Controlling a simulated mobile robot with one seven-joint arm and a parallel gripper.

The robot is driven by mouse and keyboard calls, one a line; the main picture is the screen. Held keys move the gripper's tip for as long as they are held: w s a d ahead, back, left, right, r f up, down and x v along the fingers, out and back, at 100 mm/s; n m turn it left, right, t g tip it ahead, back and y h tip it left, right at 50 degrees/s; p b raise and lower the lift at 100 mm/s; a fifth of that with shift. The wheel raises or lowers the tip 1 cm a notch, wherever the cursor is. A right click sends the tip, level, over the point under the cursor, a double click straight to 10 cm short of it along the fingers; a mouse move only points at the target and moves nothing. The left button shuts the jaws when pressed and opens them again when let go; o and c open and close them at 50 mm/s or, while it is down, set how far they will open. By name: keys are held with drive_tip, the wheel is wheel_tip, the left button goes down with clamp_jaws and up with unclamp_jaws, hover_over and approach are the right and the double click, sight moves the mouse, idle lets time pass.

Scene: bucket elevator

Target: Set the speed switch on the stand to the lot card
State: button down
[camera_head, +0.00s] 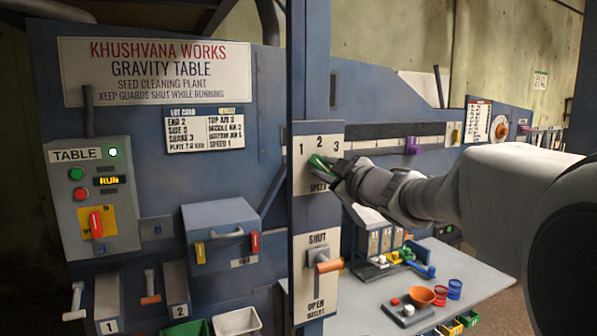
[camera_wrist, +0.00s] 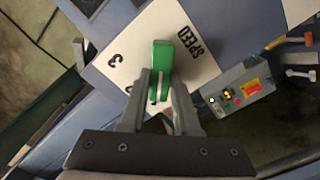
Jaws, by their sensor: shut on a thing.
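The speed switch has a green handle (camera_head: 318,161) on a white plate (camera_head: 328,145) marked 1, 2, 3 and SPEED, on the blue post of the stand. It also shows in the wrist view as a green handle (camera_wrist: 163,55), with the plate (camera_wrist: 203,75) tilted in the picture. My gripper (camera_head: 333,168) is shut on the green handle, one finger on each side. In the head view the handle slants up to the left; which number it points at I cannot tell for sure. The lot card (camera_head: 204,129) on the blue panel reads SPEED 1 in its last line.
Below the switch is a SHUT/OPEN outlet plate with an orange handle (camera_head: 326,263). A control box (camera_head: 97,197) labelled TABLE shows RUN at the left. A grey bench (camera_head: 372,300) with small bowls and parts lies below my arm.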

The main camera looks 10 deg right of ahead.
idle(0.3)
drive_tip(key=c, duration=0.6)
unclamp_jaws()
drive_tip(key=shift+c, duration=0.2)
drive_tip(key=v, duration=1.7)
drive_tip(key=shift+s, duration=0.2)
drive_tip(key=shift+d+r, duration=0.1)
drive_tip(key=shift+d, duration=0.05)
